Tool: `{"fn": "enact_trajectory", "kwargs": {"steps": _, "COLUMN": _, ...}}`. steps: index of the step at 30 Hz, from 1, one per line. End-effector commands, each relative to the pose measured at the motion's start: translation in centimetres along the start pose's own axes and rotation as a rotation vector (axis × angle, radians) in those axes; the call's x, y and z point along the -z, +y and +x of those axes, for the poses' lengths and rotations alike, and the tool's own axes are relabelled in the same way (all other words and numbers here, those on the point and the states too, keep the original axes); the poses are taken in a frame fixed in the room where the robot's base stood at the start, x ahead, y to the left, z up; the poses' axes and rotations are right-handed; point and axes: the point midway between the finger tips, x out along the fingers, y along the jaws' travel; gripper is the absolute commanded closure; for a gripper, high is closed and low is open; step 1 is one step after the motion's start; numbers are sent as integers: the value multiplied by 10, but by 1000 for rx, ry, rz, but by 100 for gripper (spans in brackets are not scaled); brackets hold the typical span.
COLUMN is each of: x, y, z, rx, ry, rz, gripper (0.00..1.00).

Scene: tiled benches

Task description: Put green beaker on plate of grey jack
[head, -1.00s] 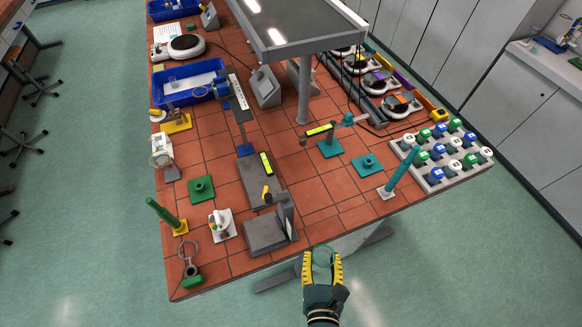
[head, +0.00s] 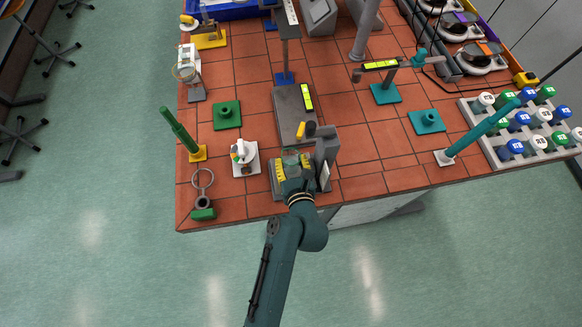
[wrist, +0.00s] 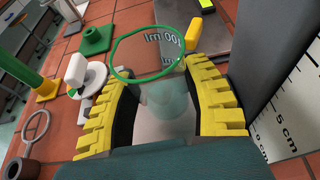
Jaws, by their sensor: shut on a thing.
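The green beaker (wrist: 148,76) is clear glass with a green rim and volume print. It sits upright between the yellow-padded fingers of my gripper (wrist: 160,85), which is shut on it. In the head view my gripper (head: 292,168) and the beaker (head: 291,156) are over the grey jack's plate at the bench's front edge. The jack's grey upright (head: 327,143) stands just right of my gripper and shows a centimetre scale in the wrist view (wrist: 295,110). My gripper hides most of the plate. I cannot tell whether the beaker touches it.
A grey slab (head: 287,108) with a bright label and a yellow knob (head: 300,130) lie behind. To the left are a white-based item (head: 245,160), a green post (head: 178,130) and a ring clamp (head: 203,200). A teal post (head: 480,130) stands right, with clear tiles between.

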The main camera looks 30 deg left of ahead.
Motion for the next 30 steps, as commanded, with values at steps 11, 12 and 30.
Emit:
{"fn": "enact_trajectory", "kwargs": {"steps": 11, "x": 35, "y": 0, "z": 13, "rx": 1, "ry": -1, "rz": -1, "gripper": 87}}
{"fn": "enact_trajectory", "kwargs": {"steps": 12, "x": 35, "y": 0, "z": 13, "rx": 1, "ry": -1, "rz": -1, "gripper": 87}}
{"fn": "enact_trajectory", "kwargs": {"steps": 30, "x": 36, "y": 0, "z": 13, "rx": 1, "ry": 0, "rz": -1, "gripper": 26}}
